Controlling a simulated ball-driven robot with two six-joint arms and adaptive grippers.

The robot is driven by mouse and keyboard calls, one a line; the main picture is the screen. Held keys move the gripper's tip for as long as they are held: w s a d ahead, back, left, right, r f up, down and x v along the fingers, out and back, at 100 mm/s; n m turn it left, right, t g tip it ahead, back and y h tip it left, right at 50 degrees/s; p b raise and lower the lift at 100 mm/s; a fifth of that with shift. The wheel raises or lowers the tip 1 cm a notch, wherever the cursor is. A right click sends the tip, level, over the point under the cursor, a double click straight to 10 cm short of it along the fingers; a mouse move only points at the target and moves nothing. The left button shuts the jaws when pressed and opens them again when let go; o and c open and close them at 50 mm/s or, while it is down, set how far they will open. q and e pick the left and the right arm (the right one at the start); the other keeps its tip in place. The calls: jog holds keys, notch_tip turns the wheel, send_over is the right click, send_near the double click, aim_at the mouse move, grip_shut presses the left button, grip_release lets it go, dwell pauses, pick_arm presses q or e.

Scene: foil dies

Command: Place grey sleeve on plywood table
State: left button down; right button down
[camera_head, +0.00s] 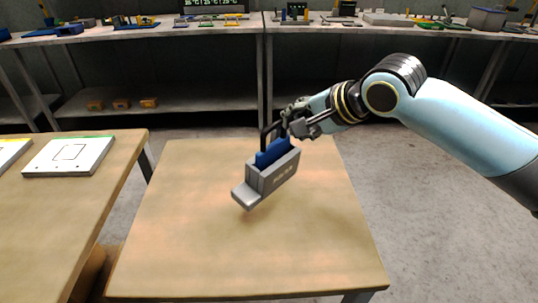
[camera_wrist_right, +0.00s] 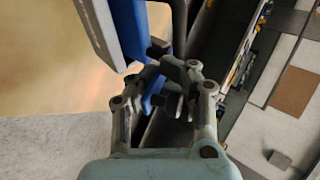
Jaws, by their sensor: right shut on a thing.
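The grey sleeve (camera_head: 272,180) is a narrow box with pale lettering on its side and a flat foot at its lower left. A blue piece (camera_head: 272,152) sits in its open top, and a dark handle (camera_head: 264,138) rises from there. My right gripper (camera_head: 291,117) is shut on the dark handle (camera_wrist_right: 180,25). The sleeve (camera_wrist_right: 98,32) and blue piece (camera_wrist_right: 130,30) show beside the fingers in the wrist view. The sleeve is over the middle of the plywood table (camera_head: 190,255); a faint shadow lies below it, but I cannot tell the gap. My left gripper is out of view.
Another wooden table (camera_head: 60,235) at the left holds a pale flat plate (camera_head: 70,156) with a square outline. Long benches (camera_head: 160,35) with many small parts line the back. The plywood table is clear around the sleeve.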

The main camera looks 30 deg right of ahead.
jog(key=w+a, duration=0.1)
jog(key=w+a+f, duration=0.2)
jog(key=shift+w+f, duration=0.25)
jog(key=shift+w, duration=0.15)
jog(key=shift+w+a+f, duration=0.2)
jog(key=shift+w+f, duration=0.1)
jog(key=shift+f, duration=0.05)
jog(key=shift+s+f, duration=0.1)
jog(key=shift+f, duration=1.9)
jog(key=c, duration=1.8)
grip_release()
jog(key=shift+f, duration=0.1)
jog(key=o, duration=0.7)
jog(key=p+v, duration=0.1)
jog(key=v, duration=1.1)
jog(key=shift+d, duration=0.1)
